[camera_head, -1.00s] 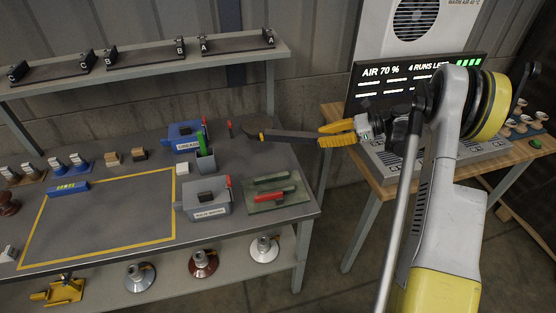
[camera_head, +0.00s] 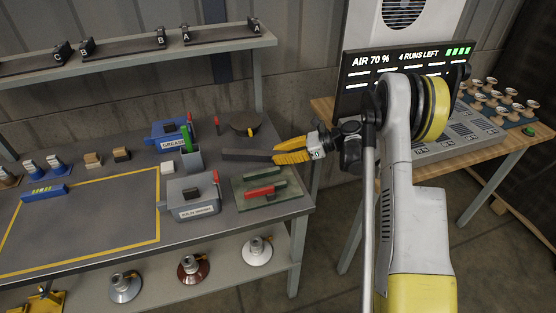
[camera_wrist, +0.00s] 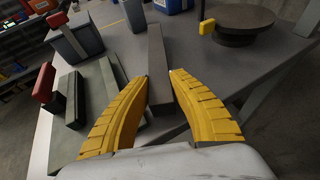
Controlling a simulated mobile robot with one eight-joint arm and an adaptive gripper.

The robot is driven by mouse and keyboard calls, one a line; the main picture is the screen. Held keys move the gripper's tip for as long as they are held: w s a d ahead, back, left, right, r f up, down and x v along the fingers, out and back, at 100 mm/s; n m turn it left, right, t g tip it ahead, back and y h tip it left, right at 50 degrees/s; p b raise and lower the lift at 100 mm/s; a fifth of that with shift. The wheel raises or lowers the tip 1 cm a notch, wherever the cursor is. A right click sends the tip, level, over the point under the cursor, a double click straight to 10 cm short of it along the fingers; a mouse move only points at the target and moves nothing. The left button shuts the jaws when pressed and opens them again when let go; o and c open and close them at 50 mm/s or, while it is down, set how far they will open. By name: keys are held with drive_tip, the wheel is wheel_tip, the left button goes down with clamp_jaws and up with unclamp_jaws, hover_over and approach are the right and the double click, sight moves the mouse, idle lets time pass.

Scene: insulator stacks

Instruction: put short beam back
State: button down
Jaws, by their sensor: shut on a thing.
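A grey beam (camera_head: 247,154) lies roughly level at the bench's right side, in front of the dark round turntable (camera_head: 243,123). My gripper (camera_head: 275,157), with yellow fingers, is shut on the beam's right end. In the wrist view the beam (camera_wrist: 157,55) runs away from me between the fingertips (camera_wrist: 159,77). It is low over the bench top (camera_head: 95,222); I cannot tell whether it touches it.
A green tray (camera_head: 247,204) with bars and a red piece lies in front of the beam. A grey box (camera_head: 190,195), a blue grease box (camera_head: 168,134) and a grey cup (camera_head: 191,161) stand to the left.

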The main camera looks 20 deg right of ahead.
drive_tip(key=shift+f, duration=0.3)
drive_tip(key=c, duration=1.6)
unclamp_jaws()
drive_tip(key=shift+f, duration=0.1)
drive_tip(key=shift+o, duration=0.2)
